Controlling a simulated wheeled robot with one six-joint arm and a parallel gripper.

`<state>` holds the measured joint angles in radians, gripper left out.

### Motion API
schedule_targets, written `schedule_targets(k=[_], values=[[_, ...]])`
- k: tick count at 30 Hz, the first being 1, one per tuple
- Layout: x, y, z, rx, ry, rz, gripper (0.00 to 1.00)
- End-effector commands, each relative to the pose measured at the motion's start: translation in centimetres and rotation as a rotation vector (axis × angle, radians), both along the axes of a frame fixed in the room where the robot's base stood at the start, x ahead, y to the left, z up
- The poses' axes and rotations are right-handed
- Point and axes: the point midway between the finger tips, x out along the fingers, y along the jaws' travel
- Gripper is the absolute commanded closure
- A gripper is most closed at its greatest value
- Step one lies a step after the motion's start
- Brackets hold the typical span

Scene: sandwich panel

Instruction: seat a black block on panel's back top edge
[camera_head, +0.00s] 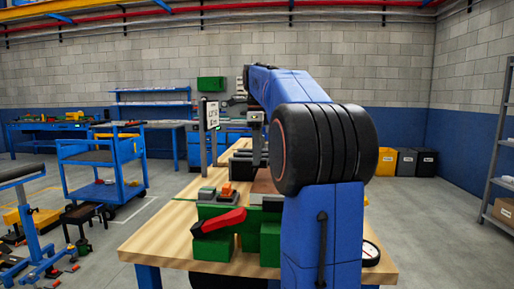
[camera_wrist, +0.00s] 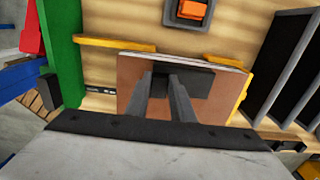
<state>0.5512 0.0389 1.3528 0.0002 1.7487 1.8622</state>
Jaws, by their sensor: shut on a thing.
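The brown panel (camera_wrist: 130,85) with a pale far edge stands or lies below my gripper in the wrist view; a small part of the panel (camera_head: 264,183) shows in the head view. My gripper (camera_wrist: 167,80) is shut on a black block (camera_wrist: 198,82). The block is over the panel, close to its pale edge, and extends to the right of the fingers. I cannot tell whether it touches the panel. The fingers hide part of the block. In the head view my arm hides the block and the fingertips.
Yellow strips (camera_wrist: 112,43) lie beside the panel. A green wall (camera_wrist: 62,50) is at left, dark slotted racks (camera_wrist: 285,62) at right. An orange piece (camera_wrist: 191,9) sits beyond. Green blocks with a red handle (camera_head: 220,222) stand at the front of the wooden table (camera_head: 160,243).

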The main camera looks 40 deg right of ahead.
Motion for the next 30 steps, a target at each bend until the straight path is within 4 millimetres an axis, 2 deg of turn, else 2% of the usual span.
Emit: schedule_targets(k=[9, 15, 29, 30], values=[[0.0, 0.0, -3.1, 0.001, 0.001, 0.000, 1.00], [0.0, 0.0, -4.4, 0.000, 0.001, 0.000, 1.00], [0.0, 0.0, -5.0, -0.001, 0.001, 0.000, 1.00], [0.0, 0.0, -5.0, -0.001, 0.001, 0.000, 0.74]])
